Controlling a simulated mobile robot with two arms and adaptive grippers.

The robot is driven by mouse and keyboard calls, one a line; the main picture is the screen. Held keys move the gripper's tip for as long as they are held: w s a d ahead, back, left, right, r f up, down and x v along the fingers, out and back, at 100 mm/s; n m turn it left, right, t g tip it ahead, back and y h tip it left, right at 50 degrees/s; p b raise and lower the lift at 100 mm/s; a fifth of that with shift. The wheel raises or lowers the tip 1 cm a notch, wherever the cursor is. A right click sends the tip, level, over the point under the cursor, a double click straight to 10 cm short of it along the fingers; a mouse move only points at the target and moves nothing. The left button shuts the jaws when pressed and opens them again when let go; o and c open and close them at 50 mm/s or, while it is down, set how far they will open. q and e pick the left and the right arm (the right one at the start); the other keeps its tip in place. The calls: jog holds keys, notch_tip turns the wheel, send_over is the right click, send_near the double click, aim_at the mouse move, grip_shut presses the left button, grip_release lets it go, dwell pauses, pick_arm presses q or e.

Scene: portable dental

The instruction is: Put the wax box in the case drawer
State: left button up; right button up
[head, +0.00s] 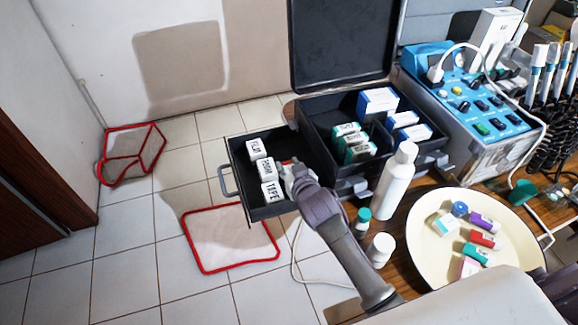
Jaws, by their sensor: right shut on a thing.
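The case drawer (242,162) is pulled out to the left of the open black case (320,122). Several small white boxes stand in it in a row, among them a film box (257,149) and a tape box (271,192). My right gripper (290,172) is over the right side of the drawer, beside the row. It is shut on a small box, taken as the wax box, mostly hidden by the fingers; its label cannot be read. Whether it touches the drawer floor cannot be told. My left gripper is not in view.
The case's upper tray holds green and blue-white boxes (377,101). A white bottle (396,183) and small jars stand close to my right arm. A cream round tray (420,235) holds small coloured items. A blue dental unit (468,95) stands at right.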

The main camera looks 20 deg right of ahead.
jog(key=o, duration=0.9)
jog(key=shift+s+f, duration=0.15)
jog(key=shift+f, duration=0.3)
jog(key=shift+o, duration=0.7)
jog(key=shift+f, duration=0.15)
jog(key=shift+r, duration=0.25)
jog(key=r+p+v, duration=0.1)
jog(key=v, duration=1.1)
jog(key=shift+r, duration=0.2)
